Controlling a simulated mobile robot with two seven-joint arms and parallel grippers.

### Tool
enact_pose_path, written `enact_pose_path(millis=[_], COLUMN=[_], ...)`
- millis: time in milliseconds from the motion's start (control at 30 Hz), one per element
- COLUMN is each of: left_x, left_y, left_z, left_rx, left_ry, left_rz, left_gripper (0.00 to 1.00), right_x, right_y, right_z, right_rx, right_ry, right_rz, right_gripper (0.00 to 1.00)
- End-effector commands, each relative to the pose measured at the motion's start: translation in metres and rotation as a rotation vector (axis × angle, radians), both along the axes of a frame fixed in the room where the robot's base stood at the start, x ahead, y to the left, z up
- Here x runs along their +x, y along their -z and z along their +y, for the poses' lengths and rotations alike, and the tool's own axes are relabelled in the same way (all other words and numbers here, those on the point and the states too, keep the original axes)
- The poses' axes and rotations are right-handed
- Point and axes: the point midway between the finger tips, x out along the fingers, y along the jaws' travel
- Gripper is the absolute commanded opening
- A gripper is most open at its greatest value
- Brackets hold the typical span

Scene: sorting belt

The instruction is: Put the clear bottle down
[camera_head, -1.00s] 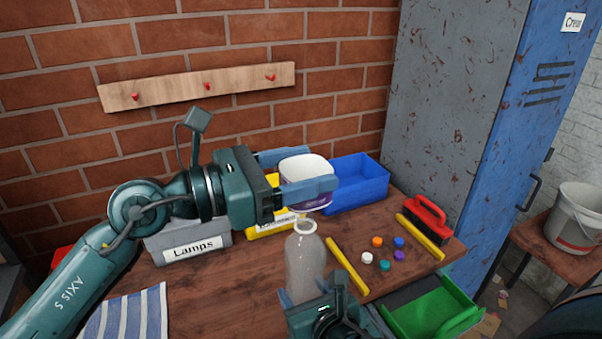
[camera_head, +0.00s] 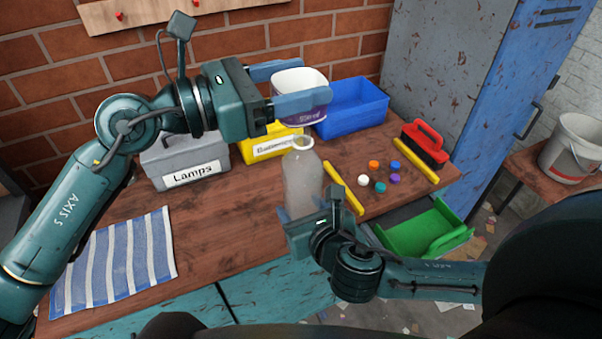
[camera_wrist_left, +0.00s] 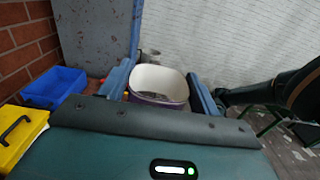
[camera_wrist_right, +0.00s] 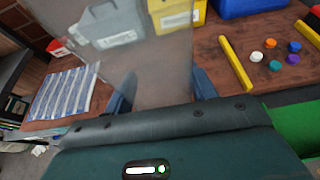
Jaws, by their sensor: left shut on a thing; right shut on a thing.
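The clear bottle (camera_head: 301,181) is upright at the front of the wooden table in the head view. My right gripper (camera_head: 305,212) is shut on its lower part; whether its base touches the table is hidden. The bottle fills the middle of the right wrist view (camera_wrist_right: 165,60), between the two fingers (camera_wrist_right: 163,92). My left gripper (camera_head: 292,88) is shut on a white tub with a purple band (camera_head: 305,114), held up behind the bottle. The tub also shows between the fingers in the left wrist view (camera_wrist_left: 158,82).
Behind stand a grey Lamps box (camera_head: 185,153), a yellow box (camera_head: 255,149) and a blue bin (camera_head: 357,105). Right of the bottle are a yellow bar (camera_head: 342,188), several coloured caps (camera_head: 379,187) and a red brush (camera_head: 425,138). A striped cloth (camera_head: 118,262) lies left; bare table separates it from the bottle.

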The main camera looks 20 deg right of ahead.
Motion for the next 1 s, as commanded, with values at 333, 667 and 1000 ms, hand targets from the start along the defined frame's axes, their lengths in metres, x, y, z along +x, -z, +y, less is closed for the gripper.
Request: enact_pose_path(millis=[333,667,1000], left_x=[0.000,0.000,0.000], left_y=[0.000,0.000,0.000], left_z=[0.000,0.000,0.000], left_rx=[0.000,0.000,0.000], left_ry=[0.000,0.000,0.000], left_rz=[0.000,0.000,0.000], left_gripper=[0.44,0.44,0.44], right_x=[0.006,0.093,0.156], right_y=[0.004,0.048,0.076], right_z=[0.000,0.005,0.005], right_rx=[-0.003,-0.015,-0.001], right_ry=[0.001,-0.003,-0.011], right_rz=[-0.002,-0.010,-0.001], right_gripper=[0.36,0.36,0.36])
